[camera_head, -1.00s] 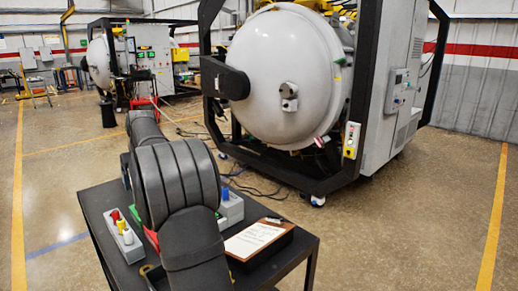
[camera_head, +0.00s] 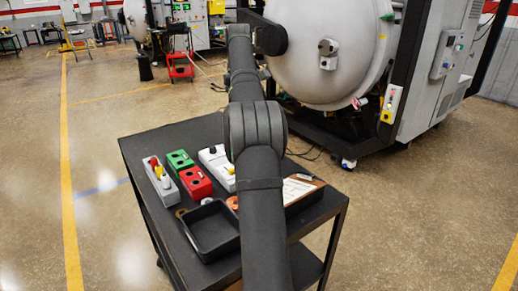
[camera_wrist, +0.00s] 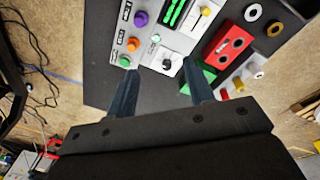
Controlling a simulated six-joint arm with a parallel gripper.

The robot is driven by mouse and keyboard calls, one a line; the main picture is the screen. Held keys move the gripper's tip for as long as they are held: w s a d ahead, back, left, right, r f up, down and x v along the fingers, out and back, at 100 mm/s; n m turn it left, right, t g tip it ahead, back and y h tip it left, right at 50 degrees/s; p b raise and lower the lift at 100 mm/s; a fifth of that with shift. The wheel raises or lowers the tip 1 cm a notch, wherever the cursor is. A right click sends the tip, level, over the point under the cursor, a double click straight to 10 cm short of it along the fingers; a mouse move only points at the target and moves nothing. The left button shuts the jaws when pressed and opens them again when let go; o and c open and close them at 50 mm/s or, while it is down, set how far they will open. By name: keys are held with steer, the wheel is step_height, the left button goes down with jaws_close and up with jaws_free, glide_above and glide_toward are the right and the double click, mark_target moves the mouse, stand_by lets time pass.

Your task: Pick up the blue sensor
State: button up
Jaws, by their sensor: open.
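I cannot make out a blue sensor in either current view; my arm covers part of the cart top in the head view. My gripper (camera_wrist: 160,75) is open and empty in the wrist view, its two fingers apart above the cart top. A panel with purple, orange and green knobs (camera_wrist: 131,44) lies by the left finger. A white block with a yellow knob (camera_wrist: 190,25) lies beyond the fingers. The gripper itself is hidden in the head view.
The black cart (camera_head: 137,149) holds a red box (camera_head: 195,183), a green box (camera_head: 179,161), a grey rack with yellow and white parts (camera_head: 161,183), an empty black tray (camera_head: 213,230) and a clipboard (camera_head: 300,188). The furnace (camera_head: 325,60) stands behind. Floor to the left is open.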

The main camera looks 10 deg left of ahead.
steer(key=d+r+n+g, duration=0.1)
steer(key=d+r+n, duration=0.15)
steer(key=d, duration=0.45)
steer(key=shift+h, duration=0.3)
steer(key=f, duration=1.8)
steer(key=shift+w+a, duration=0.1)
steer(key=shift+a, duration=0.1)
jaws_close()
steer(key=shift+r, duration=0.15)
